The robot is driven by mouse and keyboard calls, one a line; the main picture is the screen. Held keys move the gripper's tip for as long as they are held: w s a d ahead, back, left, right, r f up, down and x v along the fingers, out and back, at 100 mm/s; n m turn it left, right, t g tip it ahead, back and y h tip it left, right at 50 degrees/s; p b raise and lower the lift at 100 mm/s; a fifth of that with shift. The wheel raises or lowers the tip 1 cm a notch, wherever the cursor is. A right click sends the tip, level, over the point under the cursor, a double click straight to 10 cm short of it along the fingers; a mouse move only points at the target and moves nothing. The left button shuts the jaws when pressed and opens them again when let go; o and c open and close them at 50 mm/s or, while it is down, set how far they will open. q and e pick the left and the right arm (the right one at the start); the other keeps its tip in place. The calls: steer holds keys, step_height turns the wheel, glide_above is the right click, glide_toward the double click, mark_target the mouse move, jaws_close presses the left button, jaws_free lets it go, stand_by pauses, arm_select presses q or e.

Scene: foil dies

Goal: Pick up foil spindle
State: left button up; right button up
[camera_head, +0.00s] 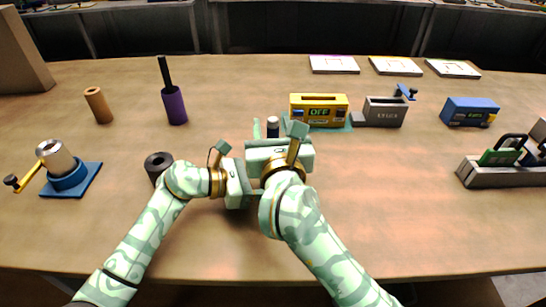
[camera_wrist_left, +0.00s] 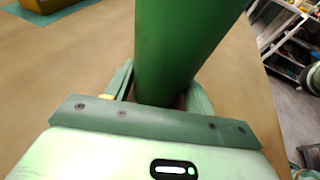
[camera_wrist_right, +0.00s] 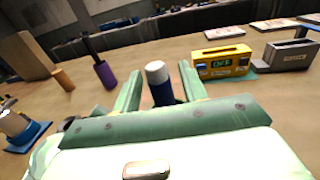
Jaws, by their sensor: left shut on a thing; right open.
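My left gripper (camera_wrist_left: 160,90) is shut on a green cylinder (camera_wrist_left: 188,45), which rises between its fingers in the left wrist view. In the head view my left gripper (camera_head: 248,187) points right, and the green cylinder is hidden there. My right gripper (camera_head: 272,122) is open and points away from me. A dark blue cylinder with a white top (camera_wrist_right: 160,85) stands between its fingers with gaps beside it. It also shows in the head view (camera_head: 272,128). I cannot tell whether it joins the green cylinder. A purple roll with a black rod (camera_head: 174,106) stands upright at the back left.
A brown roll (camera_head: 98,105), a black roll (camera_head: 157,166) and a cranked device on a blue plate (camera_head: 68,180) are at the left. A yellow box reading OFF (camera_head: 319,110), a grey box (camera_head: 384,112) and a blue box (camera_head: 469,112) stand at the back.

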jaws_close()
step_height(320, 180, up, 18)
stand_by(0.5)
arm_select(q)
steer(key=o, duration=0.8)
steer(key=shift+o, duration=0.2)
steer(key=shift+a, duration=0.1)
